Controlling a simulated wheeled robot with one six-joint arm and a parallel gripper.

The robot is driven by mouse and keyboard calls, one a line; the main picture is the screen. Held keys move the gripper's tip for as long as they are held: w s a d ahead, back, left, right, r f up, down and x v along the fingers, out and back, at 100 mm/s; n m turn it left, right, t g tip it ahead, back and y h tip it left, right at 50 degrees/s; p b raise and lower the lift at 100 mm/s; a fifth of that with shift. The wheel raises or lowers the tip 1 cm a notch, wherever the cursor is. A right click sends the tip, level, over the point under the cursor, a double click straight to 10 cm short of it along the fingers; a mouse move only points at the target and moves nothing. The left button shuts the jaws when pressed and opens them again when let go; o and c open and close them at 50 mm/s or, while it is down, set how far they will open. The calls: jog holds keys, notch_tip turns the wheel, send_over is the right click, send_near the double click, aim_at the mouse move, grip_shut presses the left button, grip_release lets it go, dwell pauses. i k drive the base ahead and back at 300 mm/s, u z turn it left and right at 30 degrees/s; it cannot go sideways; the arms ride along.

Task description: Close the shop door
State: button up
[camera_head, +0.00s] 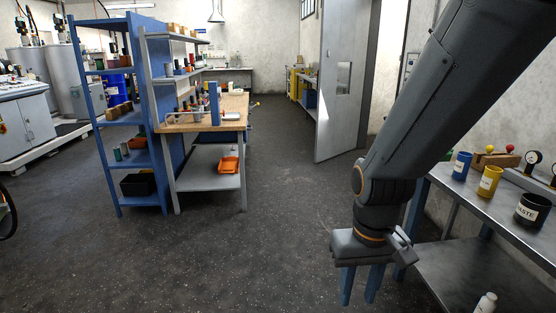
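The shop door (341,115) is a tall grey panel with a small window, in the back right of the head view. It stands open, swung out into the room, with a bright opening (386,55) to its right. I cannot make out a handle. My gripper (358,298) points down at the lower right, in front of the door and far from it. Its two fingers are apart with nothing seen between them. My arm covers part of the doorway's lower right side.
A steel bench (454,205) at the right holds a blue cup (461,166), a yellow cup (489,182) and a black cup (532,209). A blue shelf (124,133) and a wooden-topped workbench (208,116) stand at the left. The dark floor (278,190) between is clear.

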aim_at(345, 26)
jog(key=i, duration=9)
jog(key=z, duration=1.95)
